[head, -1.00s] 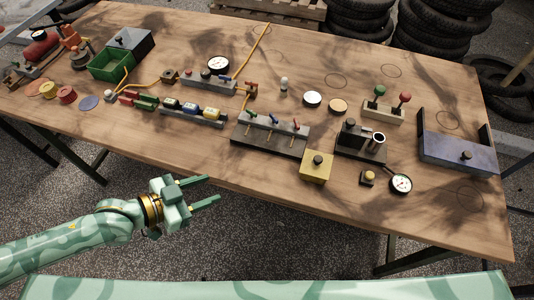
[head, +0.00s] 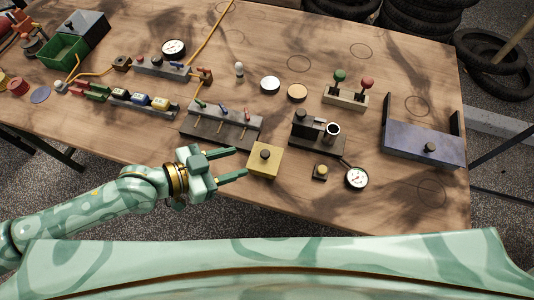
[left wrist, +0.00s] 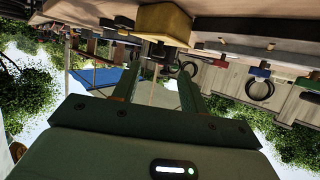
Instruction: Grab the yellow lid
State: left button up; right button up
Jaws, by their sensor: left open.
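The yellow lid (head: 266,159) is a square yellow block with a dark round knob on top. It sits near the front edge of the wooden table, just in front of the dark lever panel (head: 222,127). My left gripper (head: 242,162) is open and empty, with its fingers pointing at the lid's left side. In the left wrist view the yellow lid (left wrist: 163,24) shows at the top centre, beyond the open fingers (left wrist: 160,88). I cannot tell whether a fingertip touches it. My right gripper is not in view.
The wooden table (head: 210,165) has a dark block with a cylinder (head: 317,132), a small yellow-topped button (head: 320,172) and a gauge (head: 356,178) right of the lid. A blue-grey bracket (head: 424,145) stands farther right. Bare wood lies along the front right edge.

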aim_at(262, 155)
pick_arm(q)
jog(key=b+x, duration=0.1)
jog(key=x, duration=0.8)
jog(key=shift+d, duration=0.2)
jog(key=shift+r, duration=0.1)
grip_shut()
